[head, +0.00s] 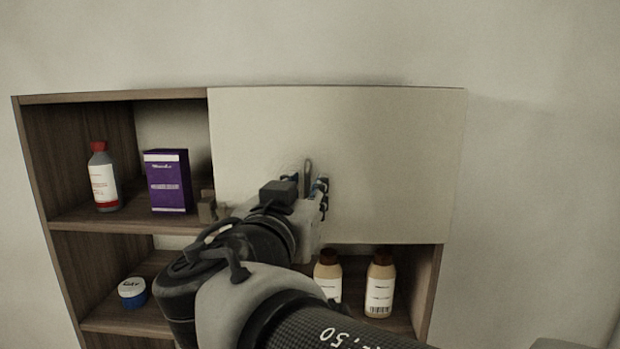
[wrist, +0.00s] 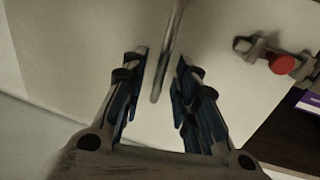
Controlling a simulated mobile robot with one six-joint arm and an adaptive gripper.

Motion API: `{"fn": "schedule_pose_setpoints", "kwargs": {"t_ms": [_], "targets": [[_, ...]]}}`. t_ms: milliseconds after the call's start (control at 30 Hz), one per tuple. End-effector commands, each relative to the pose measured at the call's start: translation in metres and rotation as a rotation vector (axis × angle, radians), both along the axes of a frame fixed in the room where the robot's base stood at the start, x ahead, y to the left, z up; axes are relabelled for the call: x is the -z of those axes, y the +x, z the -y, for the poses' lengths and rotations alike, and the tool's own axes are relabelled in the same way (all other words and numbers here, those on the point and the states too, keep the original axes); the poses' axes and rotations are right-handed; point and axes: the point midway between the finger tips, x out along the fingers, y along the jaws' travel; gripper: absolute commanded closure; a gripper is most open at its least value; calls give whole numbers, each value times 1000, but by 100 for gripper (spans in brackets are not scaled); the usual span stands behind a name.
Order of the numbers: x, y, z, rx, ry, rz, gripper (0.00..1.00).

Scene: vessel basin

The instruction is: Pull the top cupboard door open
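The pale, flat top cupboard door (head: 390,150) covers the upper right of the wall unit and looks shut. It fills most of the wrist view (wrist: 75,60). Its slim grey bar handle (head: 308,167) stands near the door's middle and shows between the fingers in the wrist view (wrist: 166,65). My gripper (head: 312,190) is in front of the door at the handle's lower end. Its fingers (wrist: 163,72) are open on either side of the handle, with a gap visible on both sides. My arm hides the door's lower middle edge.
A latch-like fitting with a red knob (wrist: 281,63) is at the door's edge. The brown open shelf (head: 75,222) to the left holds a red-capped bottle (head: 102,180), a purple box (head: 168,182) and a white-blue jar (head: 132,292). Two brown-capped bottles (head: 379,287) stand below the door.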

Motion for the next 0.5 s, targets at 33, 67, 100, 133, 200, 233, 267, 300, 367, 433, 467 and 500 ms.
{"fn": "schedule_pose_setpoints", "kwargs": {"t_ms": [33, 67, 100, 133, 200, 233, 267, 300, 367, 433, 467, 500], "targets": [[0, 0, 0, 0, 0, 0, 72], [0, 0, 0, 0, 0, 0, 72], [1, 0, 0, 0, 0, 0, 72], [1, 0, 0, 0, 0, 0, 72], [1, 0, 0, 0, 0, 0, 72], [1, 0, 0, 0, 0, 0, 72], [1, 0, 0, 0, 0, 0, 72], [1, 0, 0, 0, 0, 0, 75], [1, 0, 0, 0, 0, 0, 79], [1, 0, 0, 0, 0, 0, 84], [1, 0, 0, 0, 0, 0, 86], [1, 0, 0, 0, 0, 0, 88]]}}
